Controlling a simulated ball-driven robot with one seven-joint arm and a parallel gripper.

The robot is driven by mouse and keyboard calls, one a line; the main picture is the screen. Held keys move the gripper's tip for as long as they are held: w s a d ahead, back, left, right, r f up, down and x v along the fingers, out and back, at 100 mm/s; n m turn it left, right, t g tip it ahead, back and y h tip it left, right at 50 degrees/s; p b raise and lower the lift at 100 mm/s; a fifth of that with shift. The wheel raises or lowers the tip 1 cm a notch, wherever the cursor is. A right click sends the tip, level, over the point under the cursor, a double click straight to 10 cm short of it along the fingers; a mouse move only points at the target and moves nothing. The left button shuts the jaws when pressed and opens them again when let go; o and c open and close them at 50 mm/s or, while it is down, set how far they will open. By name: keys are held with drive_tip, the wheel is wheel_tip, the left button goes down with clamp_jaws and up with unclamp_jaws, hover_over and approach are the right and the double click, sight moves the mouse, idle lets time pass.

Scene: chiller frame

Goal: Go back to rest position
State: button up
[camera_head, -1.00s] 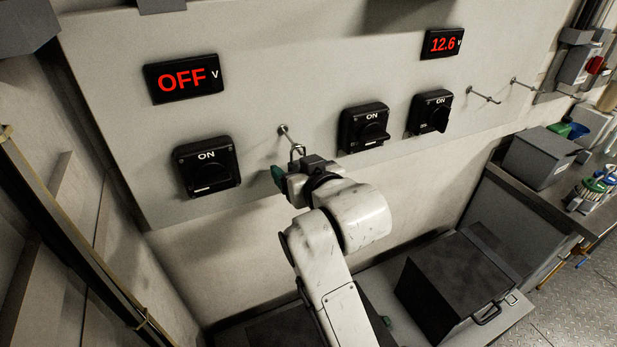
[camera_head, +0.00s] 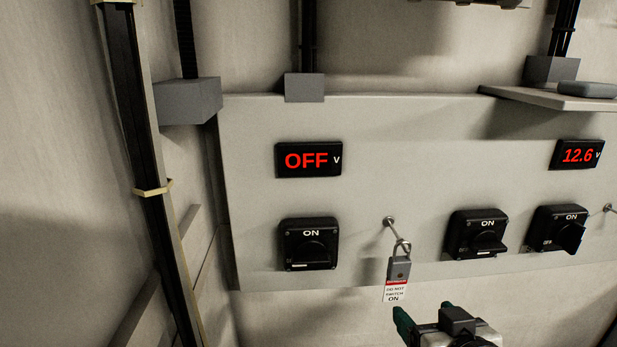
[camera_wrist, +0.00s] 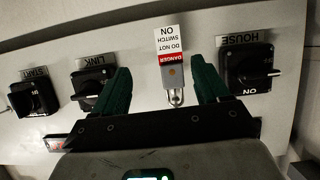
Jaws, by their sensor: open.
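A grey padlock (camera_head: 399,270) with a red and white "DO NOT SWITCH ON" tag (camera_head: 395,292) hangs by its shackle from a wall hook (camera_head: 389,222). In the wrist view the padlock (camera_wrist: 174,78) and tag (camera_wrist: 168,45) appear upside down, seen between my fingers. My gripper (camera_head: 424,314) is low in the head view, below and right of the tag. In the wrist view my gripper (camera_wrist: 160,66) has its two green fingers spread wide with nothing clamped between them. Most of my arm is out of the head view.
The panel carries rotary switches: one left of the padlock (camera_head: 309,244), two at right (camera_head: 477,234) (camera_head: 559,230). Displays read OFF (camera_head: 308,160) and 12.6 (camera_head: 577,154). Another hook (camera_head: 608,209) is at the right edge. A shelf (camera_head: 548,98) juts out at upper right.

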drive_tip(key=s+d+f+g, duration=0.3)
drive_tip(key=s+f, duration=0.4)
drive_tip(key=f, duration=0.3)
drive_tip(key=s+d+f+g, duration=0.35)
drive_tip(key=s+f, duration=0.25)
drive_tip(key=f, duration=0.3)
drive_tip(key=s+f+g, duration=0.2)
drive_tip(key=s+f, duration=0.2)
drive_tip(key=s, duration=0.3)
drive_tip(key=s+f+g, duration=0.3)
drive_tip(key=s+f, duration=0.2)
drive_tip(key=s, duration=0.3)
drive_tip(key=shift+f+m+g, duration=0.3)
drive_tip(key=shift+g, duration=0.05)
